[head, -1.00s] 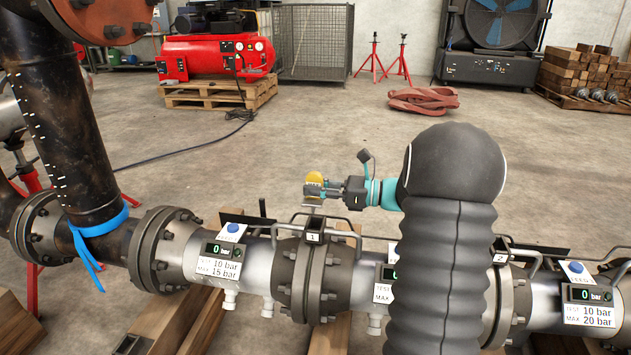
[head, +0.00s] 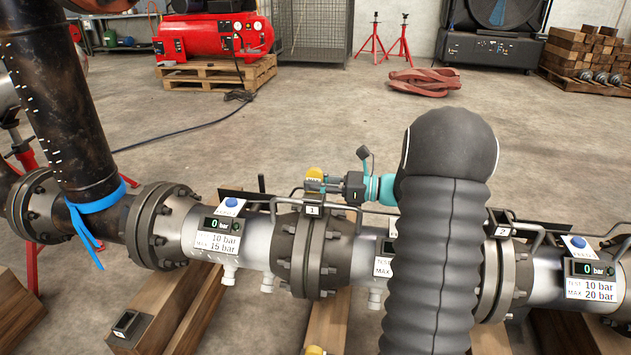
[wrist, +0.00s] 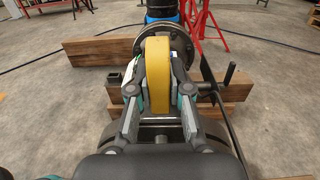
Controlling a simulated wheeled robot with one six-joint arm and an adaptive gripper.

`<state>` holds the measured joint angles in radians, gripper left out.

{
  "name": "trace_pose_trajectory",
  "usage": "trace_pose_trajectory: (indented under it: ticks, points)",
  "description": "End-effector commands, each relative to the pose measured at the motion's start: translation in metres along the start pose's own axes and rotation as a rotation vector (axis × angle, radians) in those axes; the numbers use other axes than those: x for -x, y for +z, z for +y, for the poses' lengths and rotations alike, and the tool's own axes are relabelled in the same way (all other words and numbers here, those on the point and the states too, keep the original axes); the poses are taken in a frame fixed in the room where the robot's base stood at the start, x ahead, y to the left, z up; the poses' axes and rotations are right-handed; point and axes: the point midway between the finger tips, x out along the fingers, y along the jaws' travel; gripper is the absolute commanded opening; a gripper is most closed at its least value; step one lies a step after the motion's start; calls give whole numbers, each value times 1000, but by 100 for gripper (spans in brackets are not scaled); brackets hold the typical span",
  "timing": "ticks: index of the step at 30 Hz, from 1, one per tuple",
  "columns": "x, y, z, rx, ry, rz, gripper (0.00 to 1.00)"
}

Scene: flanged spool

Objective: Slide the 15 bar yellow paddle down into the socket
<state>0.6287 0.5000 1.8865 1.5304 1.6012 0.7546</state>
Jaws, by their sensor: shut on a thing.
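The yellow paddle (head: 314,173) is upright just above the flange joint labelled 1 (head: 312,211). In the wrist view the paddle's rounded yellow edge (wrist: 158,75) stands between the fingertips. My gripper (wrist: 158,97) is shut on it, a finger on each side; it also shows in the head view (head: 326,184). The bolted flange pair (head: 307,255) is directly below. The paddle's lower part is hidden behind the label and handle bars, so I cannot tell whether it has entered the gap. I cannot read a rating on the paddle.
A pipe gauge left of the joint (head: 217,232) reads 0 bar, test 10, max 15. Metal handle bars (head: 272,207) flank the joint closely. A small dark square holder (head: 126,323) sits on a wooden beam (head: 190,310). Another yellow piece (head: 315,350) shows at the bottom edge.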

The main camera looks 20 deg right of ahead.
Motion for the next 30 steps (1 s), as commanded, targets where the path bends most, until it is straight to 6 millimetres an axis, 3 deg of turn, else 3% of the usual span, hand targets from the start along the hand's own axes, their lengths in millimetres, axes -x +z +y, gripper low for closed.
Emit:
trace_pose_trajectory:
  ticks: [6, 7, 10, 11, 22, 30]
  points:
    - [0, 1, 0, 1, 0, -1, 0]
    - [0, 1, 0, 1, 0, -1, 20]
    - [0, 1, 0, 1, 0, -1, 45]
    - [0, 1, 0, 1, 0, -1, 47]
    - [5, 0, 0, 0, -1, 0, 47]
    - [49, 0, -1, 0, -4, 0, 47]
